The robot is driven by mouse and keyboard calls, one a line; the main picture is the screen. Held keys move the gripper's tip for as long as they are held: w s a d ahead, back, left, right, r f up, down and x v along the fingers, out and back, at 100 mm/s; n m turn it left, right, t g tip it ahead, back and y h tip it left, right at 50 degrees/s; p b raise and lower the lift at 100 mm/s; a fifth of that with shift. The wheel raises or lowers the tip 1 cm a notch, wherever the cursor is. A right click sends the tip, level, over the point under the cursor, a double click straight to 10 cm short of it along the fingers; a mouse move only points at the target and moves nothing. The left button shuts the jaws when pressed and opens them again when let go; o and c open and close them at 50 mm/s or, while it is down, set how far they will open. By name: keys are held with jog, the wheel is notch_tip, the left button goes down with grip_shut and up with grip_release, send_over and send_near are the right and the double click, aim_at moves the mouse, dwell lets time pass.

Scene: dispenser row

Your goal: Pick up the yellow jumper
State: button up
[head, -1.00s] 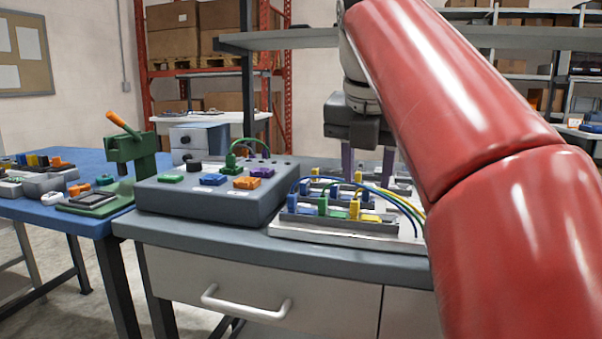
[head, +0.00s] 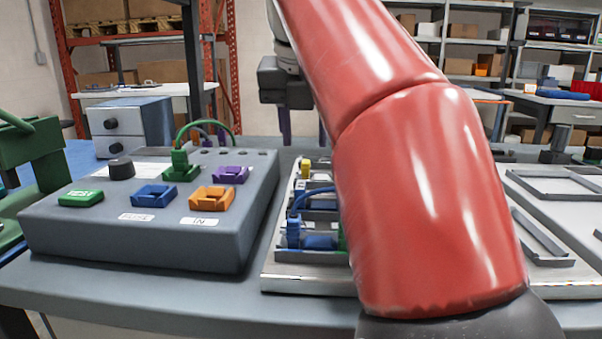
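The tray of jumpers (head: 290,284) sits on the grey bench, mostly hidden behind my red arm. A small yellow plug (head: 306,169) shows at its back left; I cannot tell whether it belongs to the yellow jumper. The yellow leads and front yellow plugs are hidden now. A blue jumper plug (head: 293,232) stands at the tray's front left. My gripper (head: 304,138) hangs behind the tray's back edge in this view, purple fingers pointing down. The fingers are apart with nothing seen between them; the right one is partly covered by the arm.
A grey control box (head: 150,240) with coloured sockets and a green plug (head: 180,163) stands left of the tray. A pale board with grey frames (head: 545,238) lies to the right.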

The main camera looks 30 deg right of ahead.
aim_at(306, 161)
jog(key=b+x, duration=0.1)
jog(key=x, duration=0.4)
jog(key=shift+w+d+f+b, duration=0.1)
jog(key=shift+b, duration=0.25)
jog(key=shift+c, duration=0.5)
grip_shut()
